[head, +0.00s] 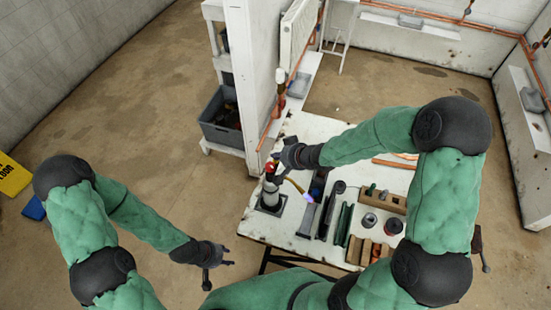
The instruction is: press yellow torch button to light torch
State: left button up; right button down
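The torch (270,193) stands upright in a dark square base on the white workbench, with a grey body and a red part near its top. Its yellowish neck (294,185) reaches to the right, and a small violet-white glow (309,198) shows at the tip. My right gripper (275,160) is right at the torch's top; whether it touches is too small to tell, and its finger opening is unclear. I cannot make out the yellow button there. My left gripper (230,256) is open and empty, left of the bench's front edge.
The workbench (262,228) holds several dark tools, a wooden block (385,201) and small round containers right of the torch. A white partition (247,80) rises behind the torch. A grey crate (220,120) sits on a shelf to the left. Open floor lies left.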

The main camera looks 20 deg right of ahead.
jog(key=shift+r+p, duration=0.8)
jog(key=shift+p, duration=0.05)
notch_tip(320, 180, up, 5)
jog(key=p, duration=0.5)
jog(key=shift+r, duration=0.1)
dwell(0.5)
